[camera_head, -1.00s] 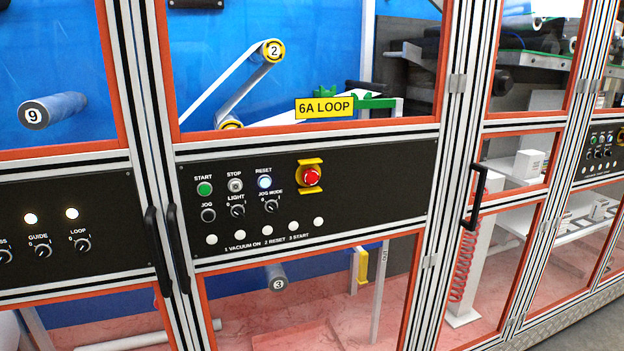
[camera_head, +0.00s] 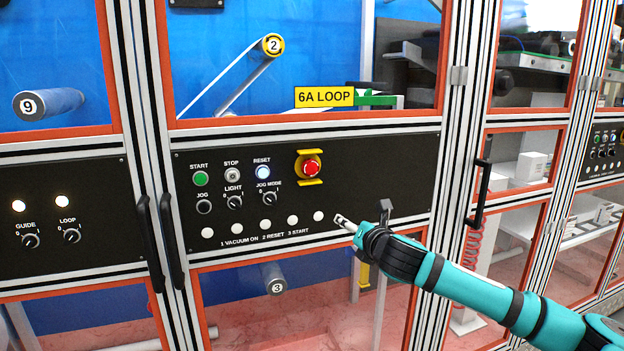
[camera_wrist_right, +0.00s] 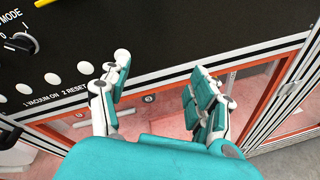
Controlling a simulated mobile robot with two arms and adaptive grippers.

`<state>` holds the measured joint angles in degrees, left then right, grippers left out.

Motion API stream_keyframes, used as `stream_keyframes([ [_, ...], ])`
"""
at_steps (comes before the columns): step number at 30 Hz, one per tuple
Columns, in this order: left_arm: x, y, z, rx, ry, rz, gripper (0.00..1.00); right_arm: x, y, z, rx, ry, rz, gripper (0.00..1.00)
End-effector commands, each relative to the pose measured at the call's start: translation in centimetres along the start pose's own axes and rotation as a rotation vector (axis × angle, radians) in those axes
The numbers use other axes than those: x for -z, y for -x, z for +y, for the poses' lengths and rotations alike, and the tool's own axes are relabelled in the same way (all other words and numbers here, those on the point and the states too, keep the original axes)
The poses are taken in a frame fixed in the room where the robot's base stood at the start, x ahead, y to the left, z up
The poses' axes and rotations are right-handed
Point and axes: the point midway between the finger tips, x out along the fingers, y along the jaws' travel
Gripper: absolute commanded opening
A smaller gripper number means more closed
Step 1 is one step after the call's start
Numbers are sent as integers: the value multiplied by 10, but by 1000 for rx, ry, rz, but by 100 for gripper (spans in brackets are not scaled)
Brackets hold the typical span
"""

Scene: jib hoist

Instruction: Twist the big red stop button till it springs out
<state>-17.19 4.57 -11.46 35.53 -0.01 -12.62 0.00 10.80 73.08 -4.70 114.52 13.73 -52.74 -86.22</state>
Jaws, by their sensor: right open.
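The red stop button (camera_head: 311,167) sits in a yellow guard on the black control panel (camera_head: 400,171), right of the lit RESET button. My right gripper (camera_head: 345,222) is below and to the right of the button, near the panel's lower edge, and apart from the button. In the right wrist view my right gripper (camera_wrist_right: 160,88) is open, with nothing between its fingers. In that view the red button is out of frame; only a bit of yellow shows at the top edge. My left gripper is not in view.
Black door handles (camera_head: 175,242) stand out left of the panel, and another handle (camera_head: 478,195) is to its right. Green START (camera_head: 201,179), knobs and several white round buttons share the panel. Glass doors in red frames lie above and below.

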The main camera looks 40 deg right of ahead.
Motion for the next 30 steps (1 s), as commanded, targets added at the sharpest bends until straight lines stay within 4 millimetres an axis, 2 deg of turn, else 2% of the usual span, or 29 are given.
stream_keyframes([
  [1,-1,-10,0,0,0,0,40,-21,30,34,-54,171,-51,63],
  [3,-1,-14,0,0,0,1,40,-39,66,66,-93,371,-104,63],
  [6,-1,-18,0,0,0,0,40,-49,105,94,-119,584,-161,63],
  [10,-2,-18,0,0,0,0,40,-52,129,108,-129,717,-197,63],
  [14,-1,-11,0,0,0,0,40,-56,129,111,-129,733,-201,63],
  [22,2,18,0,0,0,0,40,-62,105,120,-133,725,-199,63],
  [30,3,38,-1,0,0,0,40,-68,48,129,-131,725,-199,63],
])
